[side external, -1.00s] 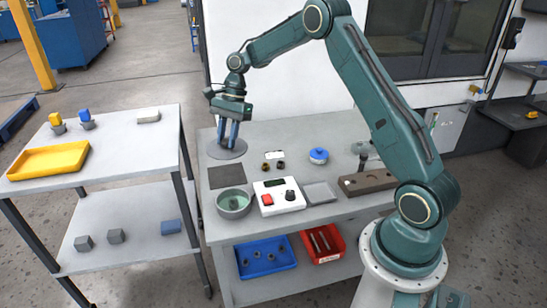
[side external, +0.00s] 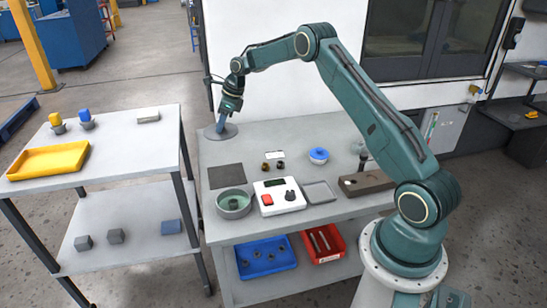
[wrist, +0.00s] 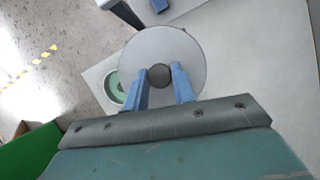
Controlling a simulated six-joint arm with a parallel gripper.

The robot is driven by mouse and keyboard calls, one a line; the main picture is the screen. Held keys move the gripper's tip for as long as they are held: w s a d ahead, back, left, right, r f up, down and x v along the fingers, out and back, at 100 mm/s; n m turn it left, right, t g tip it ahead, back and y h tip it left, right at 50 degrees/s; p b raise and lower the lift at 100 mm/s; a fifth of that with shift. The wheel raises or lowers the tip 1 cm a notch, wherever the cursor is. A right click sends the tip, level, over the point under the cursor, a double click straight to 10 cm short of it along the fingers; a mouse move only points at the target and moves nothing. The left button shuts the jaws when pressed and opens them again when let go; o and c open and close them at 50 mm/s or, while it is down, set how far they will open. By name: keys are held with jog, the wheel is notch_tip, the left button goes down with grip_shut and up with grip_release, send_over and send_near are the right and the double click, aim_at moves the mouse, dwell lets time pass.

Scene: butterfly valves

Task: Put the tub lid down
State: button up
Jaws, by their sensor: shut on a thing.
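The tub lid (side external: 212,134) is a flat grey disc with a dark round knob (wrist: 160,75). My gripper (side external: 221,124) is shut on the knob, with a blue finger on each side of it in the wrist view. The lid is level at the back left corner of the workbench in the side view. I cannot tell whether it touches the bench or hangs just above it. The tub (side external: 235,213) is a round grey bowl, green inside, standing uncovered at the front left with a part in it. In the wrist view the lid partly hides the tub (wrist: 113,88).
A dark mat (side external: 226,177) lies between the lid and the tub. A white control box (side external: 279,196) with a red button, a grey tray (side external: 321,193) and a blue-topped round item (side external: 318,155) stand further right. A cart with a yellow tray (side external: 48,162) is at the left.

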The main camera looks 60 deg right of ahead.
jog(key=shift+w+d+f+m, duration=0.1)
jog(key=shift+w+d+m, duration=0.55)
jog(key=shift+d+m, duration=0.2)
notch_tip(320, 180, down, 16)
jog(key=shift+r, duration=0.1)
jog(key=shift+f, duration=2.1)
jog(key=shift+f+h, duration=0.15)
jog(key=shift+h, duration=0.15)
jog(key=o, duration=1)
